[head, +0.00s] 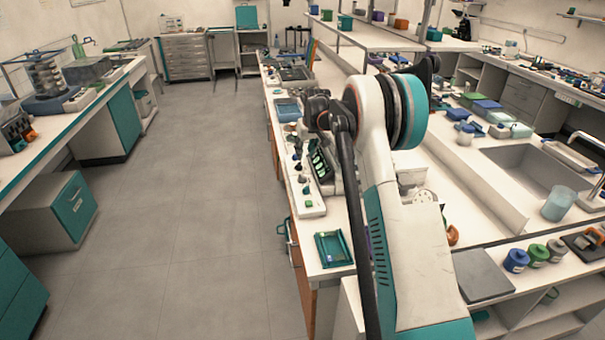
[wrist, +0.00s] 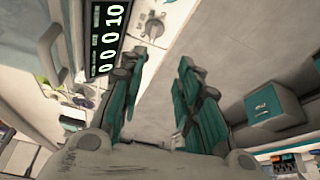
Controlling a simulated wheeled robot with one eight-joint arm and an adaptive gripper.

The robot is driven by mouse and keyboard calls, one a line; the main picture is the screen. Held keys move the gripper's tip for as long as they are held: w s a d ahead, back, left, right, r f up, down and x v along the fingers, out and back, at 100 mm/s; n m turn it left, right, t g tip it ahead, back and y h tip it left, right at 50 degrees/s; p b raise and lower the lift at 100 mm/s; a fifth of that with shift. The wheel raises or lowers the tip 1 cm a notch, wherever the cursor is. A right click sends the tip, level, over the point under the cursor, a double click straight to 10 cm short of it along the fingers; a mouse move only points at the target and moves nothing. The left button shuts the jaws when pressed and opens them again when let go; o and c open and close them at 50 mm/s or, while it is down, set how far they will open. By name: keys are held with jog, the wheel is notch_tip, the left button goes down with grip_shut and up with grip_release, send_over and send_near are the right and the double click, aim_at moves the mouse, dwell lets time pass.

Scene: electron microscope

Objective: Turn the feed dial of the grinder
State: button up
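A pale round dial (wrist: 153,27) with small marks around it sits on a light panel in the wrist view, top centre. It looks like the feed dial. In the head view the grinder's green-lit display (head: 320,162) shows on the bench, left of my arm; the dial cannot be made out there. My gripper (wrist: 158,62) is open, its two dark and teal fingers apart with nothing between them. The dial lies beyond the fingertips, apart from them.
A grey curved handle (wrist: 50,45) stands left of the display. A teal tray (head: 333,249) lies near the bench's front end. Small items crowd the bench (head: 285,95) further back. The grey floor aisle (head: 185,200) to the left is clear.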

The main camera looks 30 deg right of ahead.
aim_at(302, 176)
jog(key=b+x, duration=0.1)
jog(key=x, duration=0.4)
jog(key=d+b+x, duration=0.1)
jog(key=x, duration=0.5)
jog(key=b+x, duration=0.2)
jog(key=x, duration=0.3)
jog(key=shift+d+f, duration=0.3)
jog(key=shift+f, duration=0.05)
jog(key=shift+s+r, duration=0.1)
grip_shut()
